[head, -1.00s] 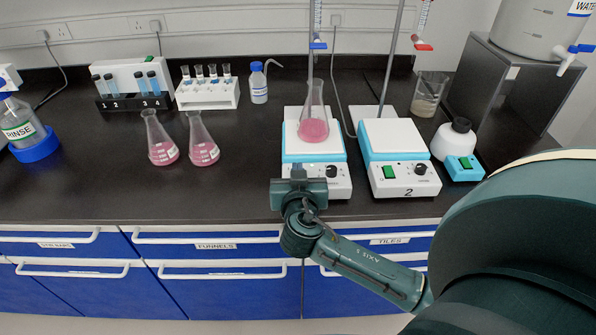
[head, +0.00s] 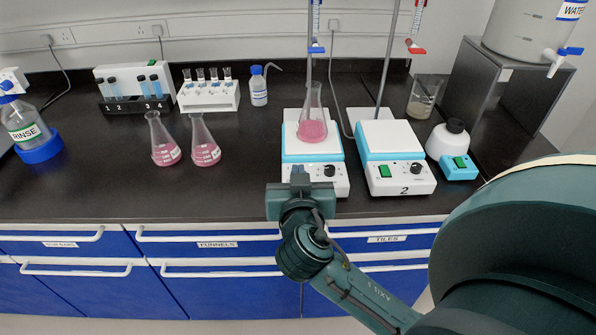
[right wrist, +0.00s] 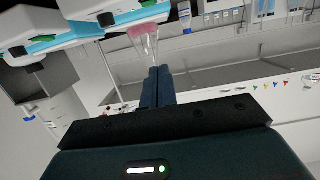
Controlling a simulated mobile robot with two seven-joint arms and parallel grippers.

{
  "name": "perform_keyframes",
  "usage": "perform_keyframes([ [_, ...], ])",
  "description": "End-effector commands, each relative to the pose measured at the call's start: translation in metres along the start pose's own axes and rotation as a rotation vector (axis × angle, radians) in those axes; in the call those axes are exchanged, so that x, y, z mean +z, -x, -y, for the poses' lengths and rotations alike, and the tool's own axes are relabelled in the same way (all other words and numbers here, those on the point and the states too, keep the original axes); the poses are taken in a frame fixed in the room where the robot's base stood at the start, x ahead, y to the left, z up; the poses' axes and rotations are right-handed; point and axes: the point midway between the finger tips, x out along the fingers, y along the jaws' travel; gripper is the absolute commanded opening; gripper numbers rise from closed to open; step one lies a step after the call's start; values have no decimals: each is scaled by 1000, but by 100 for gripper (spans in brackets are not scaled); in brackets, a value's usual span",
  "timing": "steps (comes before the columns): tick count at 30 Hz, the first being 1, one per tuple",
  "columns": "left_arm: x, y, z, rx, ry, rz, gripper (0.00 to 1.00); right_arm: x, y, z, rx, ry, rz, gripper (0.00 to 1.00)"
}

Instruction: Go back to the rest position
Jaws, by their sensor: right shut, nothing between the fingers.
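My right gripper (head: 299,176) is shut and empty. In the head view it is just in front of the left hotplate stirrer (head: 290,162), near the counter's front edge. In the right wrist view its fingers (right wrist: 158,75) are pressed together. A conical flask of pink liquid (head: 312,128) stands upright on that stirrer, apart from the gripper, under a burette (head: 316,22). It also shows beyond the fingers in the right wrist view (right wrist: 143,34). My left gripper is not in view.
Two pink flasks (head: 165,152) (head: 206,152) stand at the counter's middle left. A second stirrer (head: 395,172), a beaker (head: 423,100) and a small device with a white vessel (head: 460,166) are at right. The counter front left is clear; blue drawers (head: 215,268) lie below.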

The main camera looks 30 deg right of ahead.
Motion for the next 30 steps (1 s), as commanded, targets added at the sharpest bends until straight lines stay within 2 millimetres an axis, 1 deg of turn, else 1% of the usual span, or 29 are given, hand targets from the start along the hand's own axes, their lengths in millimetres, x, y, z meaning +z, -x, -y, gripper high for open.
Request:
perform_keyframes([
  [13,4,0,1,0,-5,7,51,0,0,0,-1,0,0,0],
  [14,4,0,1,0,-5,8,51,1,0,0,-3,3,3,0],
  [16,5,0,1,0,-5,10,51,11,0,4,-27,30,28,0],
  [17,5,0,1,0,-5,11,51,19,1,6,-49,50,48,0],
  [19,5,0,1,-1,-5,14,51,48,5,15,-128,121,119,0],
  [20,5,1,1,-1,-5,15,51,64,8,20,-175,155,156,0],
  [21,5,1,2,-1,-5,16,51,87,16,26,-248,203,208,0],
  [22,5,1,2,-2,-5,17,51,106,23,31,-308,235,245,0],
  [23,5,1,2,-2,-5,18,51,124,31,35,-368,263,280,0],
  [24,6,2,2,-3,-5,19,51,148,44,39,-449,293,321,0],
  [27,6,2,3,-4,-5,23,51,192,76,44,-615,321,381,0],
  [30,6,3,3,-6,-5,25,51,219,102,42,-715,313,399,0],
])
